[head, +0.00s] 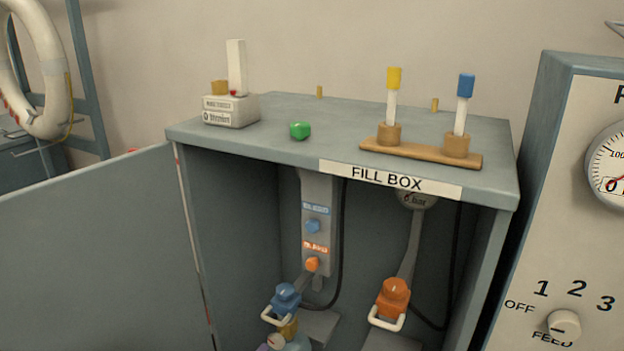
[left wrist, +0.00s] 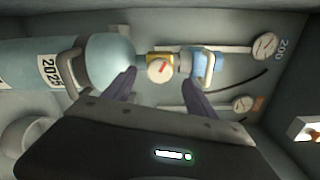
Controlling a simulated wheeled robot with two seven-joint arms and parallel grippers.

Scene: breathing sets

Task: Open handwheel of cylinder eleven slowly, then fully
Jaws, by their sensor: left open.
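In the left wrist view a pale blue-grey cylinder (left wrist: 108,60) with a 2025 label lies across the left of the picture. A brass valve (left wrist: 152,56) is on its end, with a small round pale handwheel (left wrist: 159,71) bearing a red mark. A blue connector with a white bail (left wrist: 204,66) joins the valve on the right. My left gripper (left wrist: 158,80) is open, its two fingers on either side of the handwheel; contact cannot be told. In the head view the handwheel (head: 275,341) shows at the bottom edge, below the blue connector (head: 286,297). No number eleven is readable.
The fill box (head: 290,150) encloses the connectors; its door (head: 95,250) stands open at left. An orange connector (head: 393,297) hangs to the right. A selector panel (head: 590,240) stands at right.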

